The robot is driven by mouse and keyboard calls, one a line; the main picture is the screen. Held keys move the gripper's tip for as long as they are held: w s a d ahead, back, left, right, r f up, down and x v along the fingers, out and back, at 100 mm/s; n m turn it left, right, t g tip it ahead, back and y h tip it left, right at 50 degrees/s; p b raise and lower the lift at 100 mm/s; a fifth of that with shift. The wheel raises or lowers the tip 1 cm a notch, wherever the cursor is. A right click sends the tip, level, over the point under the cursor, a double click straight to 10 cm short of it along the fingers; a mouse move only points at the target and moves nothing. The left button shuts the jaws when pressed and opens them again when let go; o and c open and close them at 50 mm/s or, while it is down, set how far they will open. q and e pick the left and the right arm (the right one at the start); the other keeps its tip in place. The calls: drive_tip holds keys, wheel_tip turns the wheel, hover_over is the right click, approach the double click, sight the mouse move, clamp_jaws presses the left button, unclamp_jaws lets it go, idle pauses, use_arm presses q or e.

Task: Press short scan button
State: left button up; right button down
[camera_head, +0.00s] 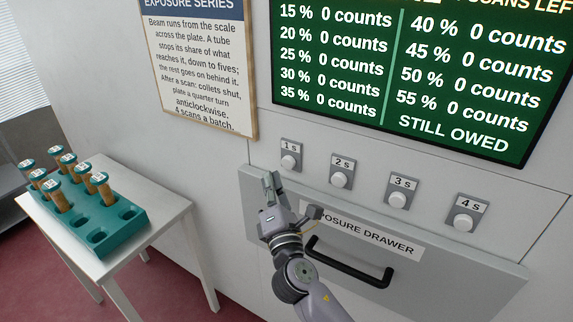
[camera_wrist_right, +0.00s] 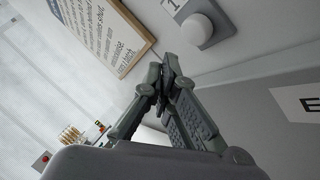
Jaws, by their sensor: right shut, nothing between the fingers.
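A row of white round buttons on grey plates runs along the wall above the drawer: 1 s (camera_head: 288,162), 2 s (camera_head: 338,179), 3 s (camera_head: 397,199) and 4 s (camera_head: 463,222). My right gripper (camera_head: 269,181) is shut and empty, just below and left of the 1 s button. In the right wrist view its closed fingertips (camera_wrist_right: 164,82) point up, with a white button (camera_wrist_right: 196,28) beyond them to the upper right. The fingertips appear apart from the button. My left gripper is not in view.
The exposure drawer (camera_head: 455,277) with a black handle (camera_head: 347,265) lies below the buttons. A green screen (camera_head: 400,75) and a framed notice (camera_head: 197,65) hang above.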

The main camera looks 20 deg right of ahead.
drive_tip(key=shift+s+a, duration=0.85)
drive_tip(key=shift+a, duration=0.2)
drive_tip(key=s+f+m+g+y, duration=0.25)
drive_tip(key=f+m+g, duration=0.4)
drive_tip(key=f, duration=2.65)
drive_tip(key=s+d+f+m+g, duration=0.2)
drive_tip(key=s+f+g, duration=0.1)
drive_tip(key=s+f, duration=0.6)
drive_tip(key=s+d+f+m+g, duration=0.15)
drive_tip(key=s+f+g, duration=0.25)
drive_tip(key=s+f, duration=0.5)
drive_tip(key=s+d+f+m+g, duration=0.1)
drive_tip(key=s+f+m+g, duration=0.1)
drive_tip(key=s+f, duration=0.3)
drive_tip(key=s+d+f+m+g, duration=0.2)
drive_tip(key=s+f+m, duration=0.3)
drive_tip(key=s, duration=0.9)
drive_tip(key=s+d+f+m+g, duration=0.1)
drive_tip(key=s+f+m+g, duration=0.1)
drive_tip(key=s+f, duration=0.4)
drive_tip(key=s+m, duration=0.1)
drive_tip(key=s, duration=0.3)
drive_tip(key=shift+d, duration=0.35)
